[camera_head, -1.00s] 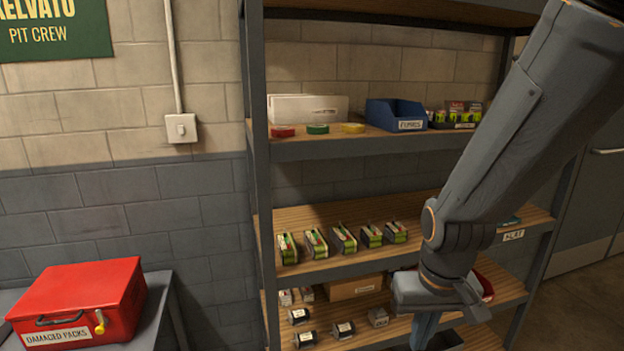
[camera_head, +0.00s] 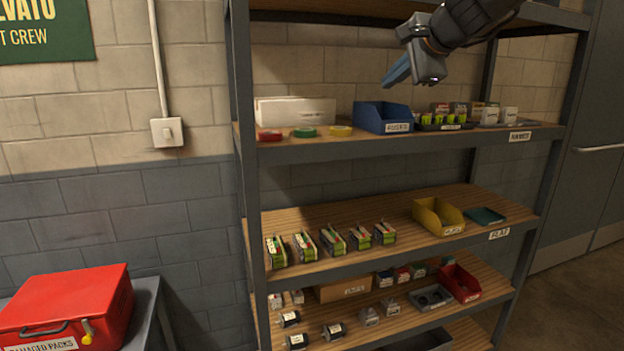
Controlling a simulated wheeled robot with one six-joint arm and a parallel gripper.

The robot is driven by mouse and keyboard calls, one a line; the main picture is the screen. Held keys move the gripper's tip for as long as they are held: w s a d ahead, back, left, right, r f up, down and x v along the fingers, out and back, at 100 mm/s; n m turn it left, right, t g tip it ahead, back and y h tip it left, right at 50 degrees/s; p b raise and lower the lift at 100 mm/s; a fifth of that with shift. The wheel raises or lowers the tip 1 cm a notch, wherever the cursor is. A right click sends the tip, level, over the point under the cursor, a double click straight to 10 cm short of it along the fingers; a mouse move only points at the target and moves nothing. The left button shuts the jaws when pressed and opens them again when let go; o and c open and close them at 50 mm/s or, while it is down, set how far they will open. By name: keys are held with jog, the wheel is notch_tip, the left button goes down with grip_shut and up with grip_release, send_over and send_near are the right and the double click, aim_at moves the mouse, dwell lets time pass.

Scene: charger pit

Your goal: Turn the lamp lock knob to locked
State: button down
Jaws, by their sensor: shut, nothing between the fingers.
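No lamp lock knob that I can make out shows in the head view. My gripper (camera_head: 398,72) is at the upper right, in front of the shelf rack's top bay and above the blue bin (camera_head: 383,117). It points down and left, is shut and holds nothing. It is apart from the goods on the shelf.
The metal shelf rack (camera_head: 243,200) carries several packs, a yellow bin (camera_head: 437,216) and a red bin (camera_head: 460,284). A red box (camera_head: 66,302) labelled for damaged packs stands on a bench at the lower left. A wall switch (camera_head: 167,132) is left of the rack.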

notch_tip(320, 180, up, 27)
jog(key=m+t+y, duration=0.2)
jog(key=m+t, duration=0.3)
jog(key=shift+d+p+x, duration=0.15)
jog(key=shift+p+x, duration=0.45)
jog(key=shift+x, duration=1.05)
jog(key=shift+d+p+x, duration=0.15)
jog(key=shift+p+x, duration=0.4)
jog(key=shift+x, duration=1.05)
jog(key=shift+w+r, duration=0.15)
jog(key=shift+r, duration=0.05)
jog(key=shift+d+f, duration=0.1)
jog(key=shift+f, duration=0.15)
jog(key=shift+a+f+b, duration=0.25)
jog(key=shift+f+b, duration=0.1)
jog(key=shift+b, duration=0.45)
jog(key=shift+a+r, duration=0.25)
